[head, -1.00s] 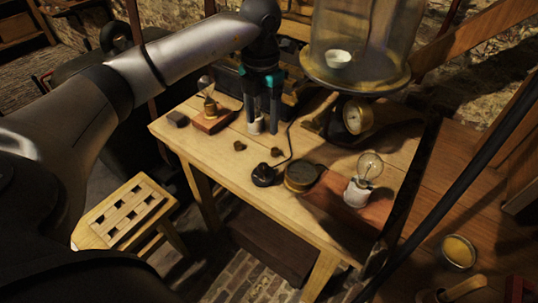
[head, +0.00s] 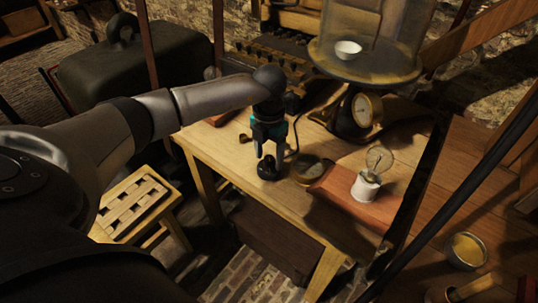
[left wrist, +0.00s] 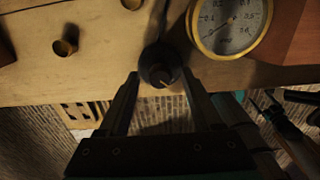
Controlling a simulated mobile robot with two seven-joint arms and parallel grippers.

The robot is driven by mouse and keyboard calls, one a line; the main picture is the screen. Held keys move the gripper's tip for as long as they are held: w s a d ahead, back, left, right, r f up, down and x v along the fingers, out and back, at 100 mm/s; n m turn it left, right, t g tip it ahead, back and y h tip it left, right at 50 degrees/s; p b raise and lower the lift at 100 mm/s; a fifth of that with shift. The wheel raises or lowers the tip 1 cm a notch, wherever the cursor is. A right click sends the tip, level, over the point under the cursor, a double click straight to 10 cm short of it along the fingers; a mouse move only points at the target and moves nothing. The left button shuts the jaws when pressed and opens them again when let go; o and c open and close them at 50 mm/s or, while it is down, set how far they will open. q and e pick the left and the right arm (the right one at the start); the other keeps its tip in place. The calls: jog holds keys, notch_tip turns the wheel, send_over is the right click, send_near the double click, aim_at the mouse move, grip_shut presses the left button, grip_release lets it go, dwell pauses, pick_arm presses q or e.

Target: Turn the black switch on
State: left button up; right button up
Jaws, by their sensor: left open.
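The black switch (head: 267,171) is a small round black piece on the wooden table, near its front edge. It also shows in the left wrist view (left wrist: 160,66), with a small lever or knob on its top and a cord running away from it. My left gripper (head: 269,155) points down right above the switch. In the left wrist view the gripper (left wrist: 157,85) is open, with its two fingers apart on either side of the switch's near part. I cannot tell whether the fingers touch it. My right gripper is not in view.
A round brass gauge (head: 312,169) lies just right of the switch. A bulb on a white socket (head: 366,188) stands on a reddish board further right. A glass bell jar (head: 372,35) stands behind. Small brown pieces (left wrist: 66,46) lie on the table left of the switch.

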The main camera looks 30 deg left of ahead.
pick_arm(q)
grip_shut()
dwell(0.5)
